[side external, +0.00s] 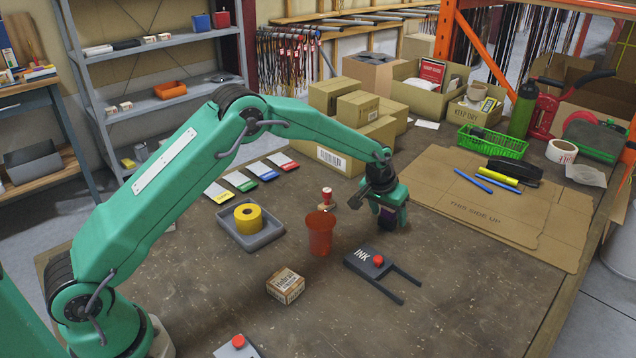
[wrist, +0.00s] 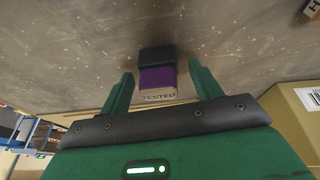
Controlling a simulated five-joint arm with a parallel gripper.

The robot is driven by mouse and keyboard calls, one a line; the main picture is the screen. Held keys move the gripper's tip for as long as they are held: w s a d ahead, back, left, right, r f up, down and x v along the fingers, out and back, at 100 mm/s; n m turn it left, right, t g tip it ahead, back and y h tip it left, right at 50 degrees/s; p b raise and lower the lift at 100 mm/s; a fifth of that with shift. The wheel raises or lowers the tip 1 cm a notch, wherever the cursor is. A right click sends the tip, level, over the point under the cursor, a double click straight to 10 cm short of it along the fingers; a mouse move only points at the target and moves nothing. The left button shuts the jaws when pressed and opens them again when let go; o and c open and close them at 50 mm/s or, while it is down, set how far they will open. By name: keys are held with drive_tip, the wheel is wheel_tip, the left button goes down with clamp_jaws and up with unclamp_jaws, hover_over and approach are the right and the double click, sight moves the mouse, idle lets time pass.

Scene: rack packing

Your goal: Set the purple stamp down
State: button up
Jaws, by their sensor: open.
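The purple stamp (wrist: 157,78) stands between the two fingers of my gripper (wrist: 158,92) in the wrist view. It has a dark end, a purple body and a pale face lettered "TESTED". Gaps show between the stamp and both fingers, so my gripper is open around it. In the side view my gripper (side external: 389,212) is low over the brown table, and the purple stamp (side external: 387,218) shows between its fingers. The fingers partly hide it there. It appears to be at the table surface, though its contact is hard to see.
Flat cardboard (side external: 480,205) lies to the right. Cardboard boxes (side external: 350,150) stand behind.

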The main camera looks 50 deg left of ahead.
drive_tip(key=v, duration=1.2)
drive_tip(key=shift+r, duration=0.1)
idle(0.4)
drive_tip(key=s+a+r+t, duration=0.1)
drive_tip(key=s+a+r, duration=0.1)
drive_tip(key=s+r, duration=0.6)
drive_tip(key=s+a+r, duration=0.3)
drive_tip(key=s+r, duration=0.2)
drive_tip(key=s, duration=0.4)
drive_tip(key=s+a+f+m, duration=0.1)
drive_tip(key=s+a, duration=0.1)
drive_tip(key=s, duration=1.9)
drive_tip(key=shift+a+f+t, duration=0.25)
drive_tip(key=shift+f+t, duration=0.05)
drive_tip(key=shift+t, duration=0.1)
